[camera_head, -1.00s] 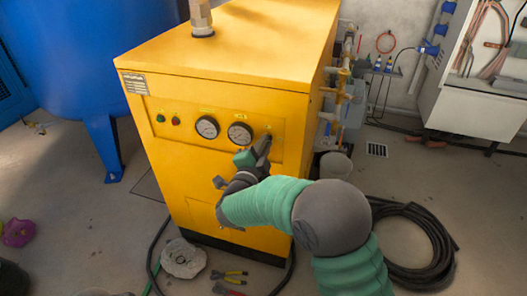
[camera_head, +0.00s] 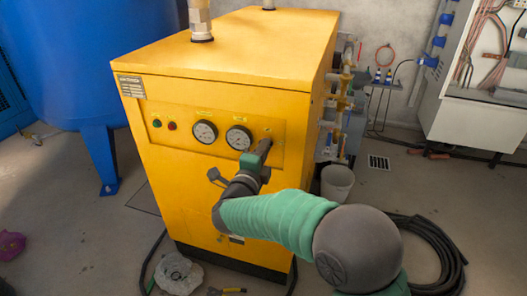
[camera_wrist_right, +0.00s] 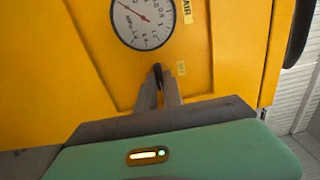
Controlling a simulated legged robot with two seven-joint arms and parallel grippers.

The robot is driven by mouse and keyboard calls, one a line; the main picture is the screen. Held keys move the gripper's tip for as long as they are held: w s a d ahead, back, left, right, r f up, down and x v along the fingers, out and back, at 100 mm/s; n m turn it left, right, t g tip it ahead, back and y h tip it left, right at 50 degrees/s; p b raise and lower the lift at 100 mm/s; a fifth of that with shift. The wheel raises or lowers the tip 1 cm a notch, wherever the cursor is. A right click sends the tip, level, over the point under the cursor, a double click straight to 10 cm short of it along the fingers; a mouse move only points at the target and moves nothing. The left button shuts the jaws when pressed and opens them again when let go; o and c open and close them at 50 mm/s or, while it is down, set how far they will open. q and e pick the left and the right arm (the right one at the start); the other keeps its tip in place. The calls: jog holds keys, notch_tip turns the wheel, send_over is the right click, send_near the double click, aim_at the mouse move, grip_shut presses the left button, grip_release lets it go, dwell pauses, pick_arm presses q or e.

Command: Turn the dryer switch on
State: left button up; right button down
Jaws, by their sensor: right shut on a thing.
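The yellow dryer (camera_head: 200,165) stands in the middle of the head view. Its front panel carries two round gauges, with a green and a red button to their left. The dryer switch (camera_wrist_right: 157,71) is a small black knob below the gauge in the right wrist view. My right gripper (camera_head: 266,145) is at the right end of the panel. In the right wrist view, its fingers (camera_wrist_right: 159,84) are shut on the switch. The fingers cover much of the switch, so its turned position cannot be told. My left gripper is not in view.
A blue tank (camera_head: 95,80) stands on the left. Pipes and valves (camera_head: 340,100) run along the dryer's right side, with a bucket (camera_head: 337,183) below. A coiled black hose (camera_head: 440,250) lies on the floor at the right. An open electrical cabinet (camera_head: 475,120) hangs at the back right.

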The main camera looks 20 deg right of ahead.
jog(key=shift+f, duration=0.15)
jog(key=c, duration=1.5)
grip_release()
jog(key=p+v, duration=0.3)
jog(key=v, duration=1.3)
jog(key=shift+s+a+p, duration=0.25)
jog(key=shift+s+p, duration=0.05)
jog(key=shift+w, duration=0.1)
